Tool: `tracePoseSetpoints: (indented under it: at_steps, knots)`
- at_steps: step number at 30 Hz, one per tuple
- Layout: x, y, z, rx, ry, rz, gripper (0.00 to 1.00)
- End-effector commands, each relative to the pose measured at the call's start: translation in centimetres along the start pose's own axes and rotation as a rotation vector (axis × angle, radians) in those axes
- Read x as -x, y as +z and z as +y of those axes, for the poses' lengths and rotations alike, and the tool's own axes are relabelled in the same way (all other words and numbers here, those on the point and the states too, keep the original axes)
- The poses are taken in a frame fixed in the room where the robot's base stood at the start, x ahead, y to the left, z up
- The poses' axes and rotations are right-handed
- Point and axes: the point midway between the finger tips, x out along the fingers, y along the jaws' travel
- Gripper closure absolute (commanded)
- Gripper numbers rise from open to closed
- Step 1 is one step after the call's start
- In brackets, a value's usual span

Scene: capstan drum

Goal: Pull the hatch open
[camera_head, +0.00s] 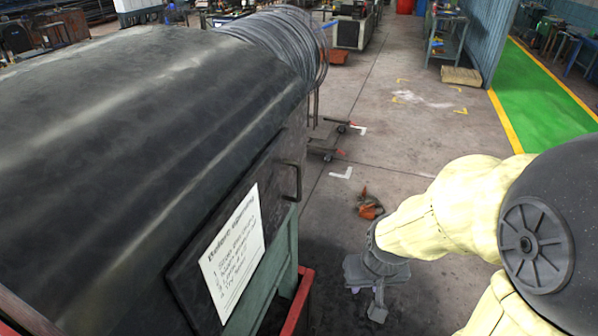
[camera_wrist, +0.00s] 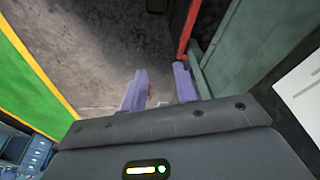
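The hatch (camera_head: 274,192) is a dark flat panel on the side of a big black drum (camera_head: 130,130) in the head view. It looks shut against the drum. A dark bar handle (camera_head: 297,180) stands near its far upper edge. A white printed notice (camera_head: 233,250) is fixed on the panel; part of a white sheet (camera_wrist: 303,88) shows at the right of the wrist view. My gripper (camera_head: 366,291) is to the right of the hatch and lower than the handle, apart from both. In the wrist view its two purple fingers (camera_wrist: 160,88) are spread with nothing between them.
A green frame (camera_head: 272,290) with a red rail (camera_head: 299,303) stands below the hatch, close to my gripper. Wire coils (camera_head: 290,42) wrap the drum's far end. A low trolley (camera_head: 325,138) and an orange object (camera_head: 369,205) are on the floor beyond. Open floor lies to the right.

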Motion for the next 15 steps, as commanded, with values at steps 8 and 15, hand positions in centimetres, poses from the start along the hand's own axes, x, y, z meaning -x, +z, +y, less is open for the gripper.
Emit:
tracePoseSetpoints:
  at_steps: [8,15]
  knots:
    - [-0.3,-3.0,1.3,0.047,0.032,0.087,0.70]
    - [-0.9,-12.1,4.6,0.223,0.065,0.375,0.70]
